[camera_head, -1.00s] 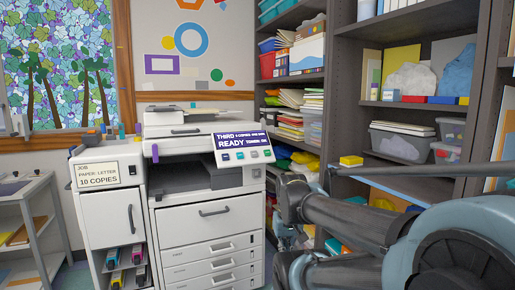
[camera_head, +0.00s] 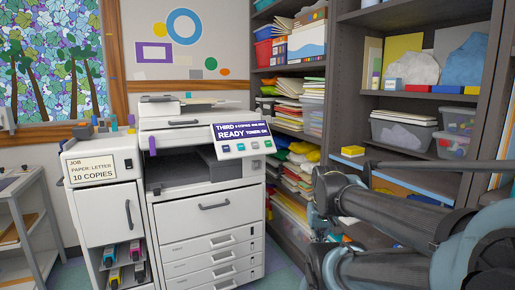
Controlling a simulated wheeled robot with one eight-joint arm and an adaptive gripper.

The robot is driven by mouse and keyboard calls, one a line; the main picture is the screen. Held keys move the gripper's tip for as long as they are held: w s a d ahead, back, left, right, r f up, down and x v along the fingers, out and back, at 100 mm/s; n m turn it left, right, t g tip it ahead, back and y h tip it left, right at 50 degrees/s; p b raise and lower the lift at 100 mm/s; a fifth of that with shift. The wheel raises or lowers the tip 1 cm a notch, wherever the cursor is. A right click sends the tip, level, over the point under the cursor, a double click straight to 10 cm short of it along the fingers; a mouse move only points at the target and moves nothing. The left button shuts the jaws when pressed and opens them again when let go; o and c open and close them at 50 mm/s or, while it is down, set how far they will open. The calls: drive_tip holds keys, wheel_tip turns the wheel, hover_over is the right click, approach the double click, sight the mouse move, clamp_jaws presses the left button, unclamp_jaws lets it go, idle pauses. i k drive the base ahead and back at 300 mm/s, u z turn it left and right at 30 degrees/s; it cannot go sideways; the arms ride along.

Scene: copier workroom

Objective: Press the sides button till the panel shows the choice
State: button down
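The copier (camera_head: 209,212) stands left of centre, white with a dark output slot. Its tilted control panel has a dark display (camera_head: 240,131) reading "THIRD", "READY" and "TONER: OK"; the small line about copies and sides is hard to read. A row of small buttons (camera_head: 240,147) lies under the display; I cannot read which one is for sides. A job sign (camera_head: 90,171) on the side cabinet reads "PAPER: LETTER, 10 COPIES". My arm's dark links fill the lower right, apart from the panel in the picture. I cannot make out my gripper.
Dark shelves (camera_head: 420,104) with bins and papers rise behind and right of the copier. A side cabinet (camera_head: 106,215) with toner cartridges (camera_head: 137,251) adjoins the copier's left. A grey cart (camera_head: 38,226) stands at far left. A little floor shows between the copier and shelves.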

sight(254, 145)
drive_tip(key=k, duration=1.5)
drive_tip(key=u, duration=0.25)
drive_tip(key=i, duration=1)
